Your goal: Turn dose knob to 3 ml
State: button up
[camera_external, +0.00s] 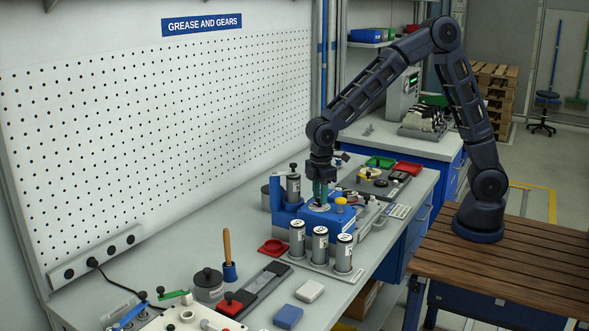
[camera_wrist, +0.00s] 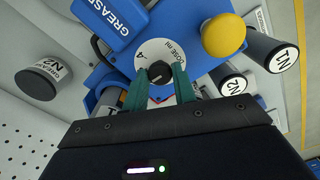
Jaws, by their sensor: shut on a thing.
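The blue dosing machine (camera_external: 338,220) stands on the grey bench, and its blue body (camera_wrist: 185,20) fills the top of the wrist view. Its round white dial (camera_wrist: 152,47) bears "DOSE ml" and a "4" near its upper left. The small dark dose knob (camera_wrist: 159,73) sits in the dial's middle. My gripper (camera_wrist: 160,86) points down with its green fingers on either side of the knob, shut on it. In the external view my gripper (camera_external: 320,196) is over the machine's top and hides the knob. The pointer's exact setting is too small to read.
A yellow button (camera_wrist: 223,36) stands close beside the dial. A labelled canister (camera_external: 293,188) stands upright at the machine's back. Several more, including one front canister (camera_external: 320,244), stand in a rack before it.

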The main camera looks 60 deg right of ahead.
jog(key=shift+m, duration=1.6)
jog(key=o, duration=1)
notch_tip(320, 180, up, 11)
jog(key=shift+f, duration=0.1)
